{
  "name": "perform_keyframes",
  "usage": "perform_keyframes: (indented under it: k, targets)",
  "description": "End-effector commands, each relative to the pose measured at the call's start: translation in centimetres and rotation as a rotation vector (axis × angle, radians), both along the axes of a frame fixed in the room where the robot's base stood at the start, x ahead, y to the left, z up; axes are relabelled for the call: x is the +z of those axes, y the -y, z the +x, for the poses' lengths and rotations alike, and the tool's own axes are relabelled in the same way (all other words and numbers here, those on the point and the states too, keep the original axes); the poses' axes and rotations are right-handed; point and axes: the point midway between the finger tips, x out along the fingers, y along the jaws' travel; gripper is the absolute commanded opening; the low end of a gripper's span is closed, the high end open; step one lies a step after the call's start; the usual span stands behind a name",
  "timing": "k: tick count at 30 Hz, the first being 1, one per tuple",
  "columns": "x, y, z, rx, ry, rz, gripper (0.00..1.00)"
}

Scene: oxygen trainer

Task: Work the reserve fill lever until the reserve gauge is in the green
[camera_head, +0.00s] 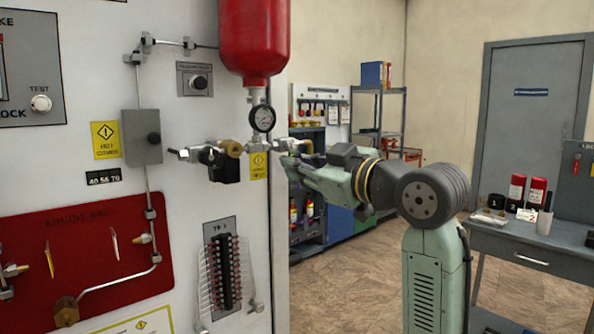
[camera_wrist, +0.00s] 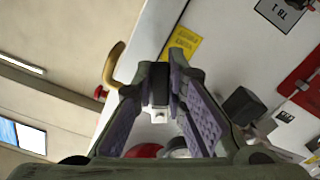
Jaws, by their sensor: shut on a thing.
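My gripper (camera_head: 285,150) is at the right edge of the white panel, just right of and below a round gauge (camera_head: 263,118). The gauge hangs under a red bottle (camera_head: 253,40); its needle and any green zone are too small to read. In the wrist view my gripper (camera_wrist: 163,85) is shut on a dark handle (camera_wrist: 160,92), which I take as the reserve fill lever. A small metal end (camera_wrist: 159,117) shows below it. In the head view my fingers hide most of the lever.
A black block (camera_head: 224,168) and brass fitting (camera_head: 232,148) sit left of my gripper. A curved brass pipe (camera_wrist: 113,65) passes close by the fingers. A yellow label (camera_head: 259,165) is on the panel. A grey table (camera_head: 540,240) stands at right; open floor lies between.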

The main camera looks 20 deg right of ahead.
Motion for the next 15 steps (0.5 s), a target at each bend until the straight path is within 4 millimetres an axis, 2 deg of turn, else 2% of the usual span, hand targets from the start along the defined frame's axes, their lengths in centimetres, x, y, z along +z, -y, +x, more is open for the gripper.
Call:
perform_keyframes:
  k: [6, 15]
  targets:
    - [0.23, 0.3, 0.15, 0.0, 0.037, -0.099, 0.0]
    - [0.42, 0.51, 0.18, 0.0, 0.057, -0.154, 0.0]
